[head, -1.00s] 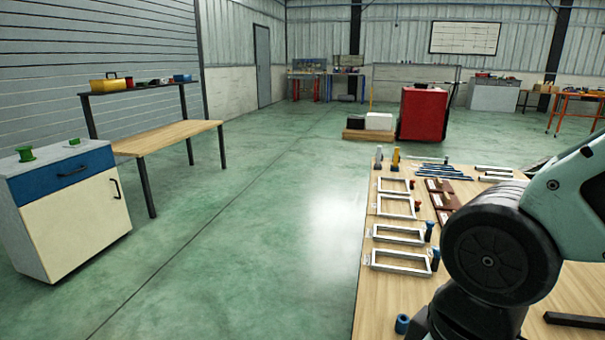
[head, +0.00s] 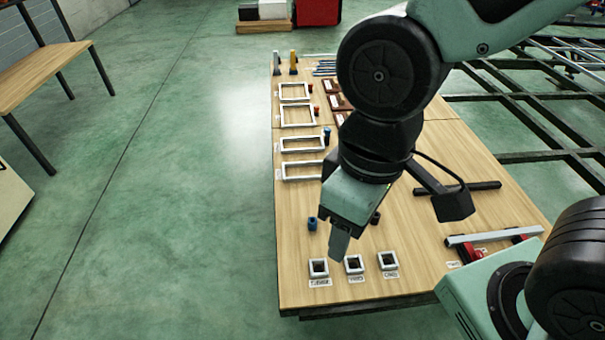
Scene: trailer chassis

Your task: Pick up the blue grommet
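A small blue cylinder (head: 312,223), which looks like the blue grommet, stands on the wooden table near its left edge. My gripper (head: 339,246) points down over the table, just right of the blue grommet in the picture and apart from it. Its fingers overlap in this view, so I cannot tell whether they are open or shut. I see nothing held between them. A small dark piece (head: 375,217) shows just right of my gripper.
Three small white square holders (head: 318,268) with labels stand along the table's (head: 300,245) front. White rectangular frames (head: 302,143) line its left side, with another blue piece (head: 327,135) beside one. A black bar (head: 470,187) lies to the right. A dark metal chassis (head: 520,98) stands beyond.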

